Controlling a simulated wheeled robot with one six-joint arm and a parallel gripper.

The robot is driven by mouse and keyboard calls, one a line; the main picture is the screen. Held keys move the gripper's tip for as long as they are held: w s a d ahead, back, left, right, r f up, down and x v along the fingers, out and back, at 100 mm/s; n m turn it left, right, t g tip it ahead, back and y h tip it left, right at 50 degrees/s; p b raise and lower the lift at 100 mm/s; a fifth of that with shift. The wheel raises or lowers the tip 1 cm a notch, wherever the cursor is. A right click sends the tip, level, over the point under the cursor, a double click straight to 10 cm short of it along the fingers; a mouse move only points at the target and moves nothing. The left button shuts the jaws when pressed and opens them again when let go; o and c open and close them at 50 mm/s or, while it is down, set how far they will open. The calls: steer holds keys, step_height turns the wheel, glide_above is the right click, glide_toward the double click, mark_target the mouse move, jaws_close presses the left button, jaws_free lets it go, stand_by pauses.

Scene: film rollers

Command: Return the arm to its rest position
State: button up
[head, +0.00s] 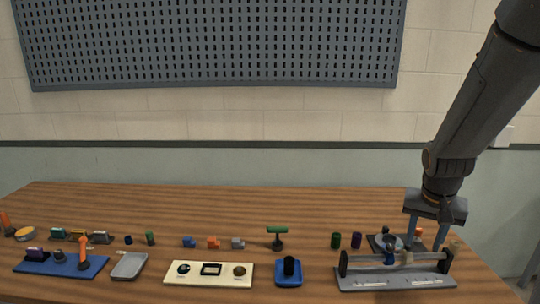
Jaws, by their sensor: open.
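My gripper (426,236) is at the right end of the wooden table, pointing down with its two fingers apart. I see nothing held between them. My arm (474,105) comes down to it from the upper right. In the picture the fingers overlap the area just behind a grey roller stand (398,279), which has dark end posts and a light roller (385,262) across it. Whether the fingertips touch anything there is too small to tell. Small parts behind the stand are partly hidden by the fingers.
A blue holder (289,280), a cream panel (225,282), a grey tray (129,265) and a blue board (35,266) line the front. A pegboard (210,45) hangs behind.

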steer(key=s+a+f+n+g+y+b, duration=0.1)
steer(key=s+a+f+n+b, duration=0.2)
steer(key=a, duration=0.7)
steer(key=s+a+f+n+g+y+b, duration=0.1)
steer(key=s+a+f+n+b, duration=0.2)
steer(key=s+a+f, duration=0.3)
steer(key=s+a, duration=0.3)
steer(key=a, duration=0.1)
steer(key=shift+a+f, duration=0.35)
